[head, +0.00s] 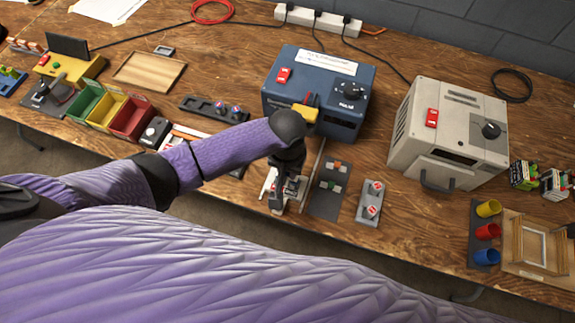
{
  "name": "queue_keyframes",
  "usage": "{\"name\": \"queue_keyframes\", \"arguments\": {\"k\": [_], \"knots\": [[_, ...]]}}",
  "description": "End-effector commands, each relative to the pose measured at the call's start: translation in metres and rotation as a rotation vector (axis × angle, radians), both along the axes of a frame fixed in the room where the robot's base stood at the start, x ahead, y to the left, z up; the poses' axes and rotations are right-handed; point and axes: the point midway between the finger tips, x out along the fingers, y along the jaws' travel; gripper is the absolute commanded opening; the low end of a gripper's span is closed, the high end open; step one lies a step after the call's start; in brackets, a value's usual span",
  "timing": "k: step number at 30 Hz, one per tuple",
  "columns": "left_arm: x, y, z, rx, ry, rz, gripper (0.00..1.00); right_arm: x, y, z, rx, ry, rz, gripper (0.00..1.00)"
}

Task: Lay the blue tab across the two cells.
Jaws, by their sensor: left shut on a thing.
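My left gripper (278,207) points down at the front middle of the table, left of a dark mat (325,205). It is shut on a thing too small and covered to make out. Small green, white and orange pieces lie on the mat. A dark tray (195,103) with two round red-and-blue pieces lies further left. I cannot pick out the blue tab for sure. My right gripper is not in view.
A blue machine (285,98) with a dial stands behind my left gripper, and a beige machine (415,140) to the right. Red, yellow and green bins (130,122) stand at left. Coloured cups (487,231) stand at far right. Bare wood lies right of the grey block.

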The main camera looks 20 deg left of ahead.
Motion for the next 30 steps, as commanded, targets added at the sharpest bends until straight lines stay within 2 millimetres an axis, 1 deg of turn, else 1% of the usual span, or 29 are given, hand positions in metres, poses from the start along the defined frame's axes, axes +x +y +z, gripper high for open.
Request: {"name": "queue_keyframes", "arguments": {"k": [11, 19, 30], "knots": [[0.0000, -0.0002, 0.0010, -0.001, -0.001, 0.000, 0.00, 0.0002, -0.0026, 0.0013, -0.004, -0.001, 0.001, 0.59], [-0.0005, -0.0007, 0.0003, -0.001, 0.000, -0.001, 0.00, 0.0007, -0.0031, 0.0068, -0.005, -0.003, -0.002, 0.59], [-0.0004, -0.0004, -0.0010, 0.000, -0.001, -0.001, 0.00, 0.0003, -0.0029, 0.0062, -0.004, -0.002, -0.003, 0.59]]}}
